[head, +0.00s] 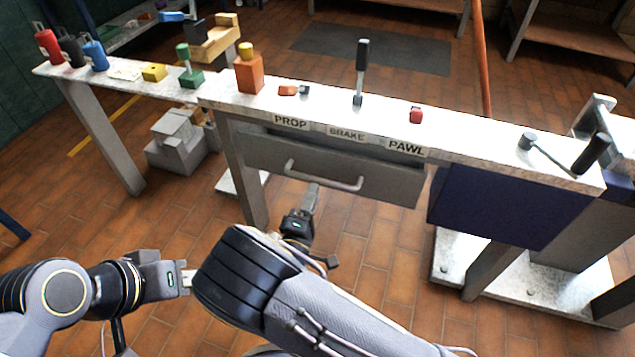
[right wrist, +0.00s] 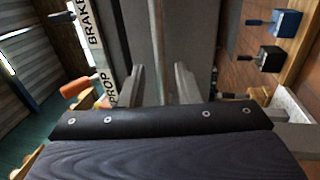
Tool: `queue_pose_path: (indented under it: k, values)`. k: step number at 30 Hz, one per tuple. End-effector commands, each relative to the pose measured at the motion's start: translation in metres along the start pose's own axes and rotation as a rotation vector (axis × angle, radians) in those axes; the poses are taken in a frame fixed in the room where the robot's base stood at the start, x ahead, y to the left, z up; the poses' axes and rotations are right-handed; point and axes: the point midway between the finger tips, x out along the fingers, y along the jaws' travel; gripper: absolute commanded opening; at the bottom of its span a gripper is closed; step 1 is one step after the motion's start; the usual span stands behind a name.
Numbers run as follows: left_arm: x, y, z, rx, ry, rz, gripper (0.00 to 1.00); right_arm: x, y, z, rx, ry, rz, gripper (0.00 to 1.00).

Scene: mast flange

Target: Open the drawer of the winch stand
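My right gripper (head: 312,192) is just below the handle's left part. In the right wrist view its two fingers (right wrist: 160,88) are apart, with the handle bar (right wrist: 157,40) showing between them. I cannot tell whether they touch it. My left gripper (head: 190,280) is low at the left, away from the drawer, its fingertips partly hidden by my right arm.
On the top stand a black lever (head: 361,75), an orange block (head: 249,74), a red piece (head: 416,115) and a crank (head: 565,158). A dark blue panel (head: 500,205) hangs right of the drawer. A stand leg (head: 246,180) is close left of my right gripper. Floor before the drawer is open.

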Motion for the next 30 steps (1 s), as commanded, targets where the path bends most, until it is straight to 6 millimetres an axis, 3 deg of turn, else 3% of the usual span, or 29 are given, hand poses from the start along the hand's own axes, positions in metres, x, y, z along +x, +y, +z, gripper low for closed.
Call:
queue_pose_path:
  k: [9, 20, 27, 30]
  values:
    - [0.009, -0.004, 0.005, 0.0, 0.0, 0.0, 0.36, 0.045, -0.001, 0.001, 0.0, -0.004, -0.001, 0.3]
    - [0.009, -0.004, 0.005, 0.0, 0.0, 0.0, 0.36, 0.052, 0.0, 0.001, -0.001, -0.004, -0.003, 0.3]
    - [0.009, -0.004, 0.005, 0.0, 0.0, 0.0, 0.36, 0.052, 0.0, 0.001, -0.001, -0.004, -0.003, 0.0]
    - [0.009, -0.004, 0.005, 0.0, 0.0, 0.0, 0.36, 0.052, 0.0, 0.001, -0.001, -0.004, -0.003, 0.0]
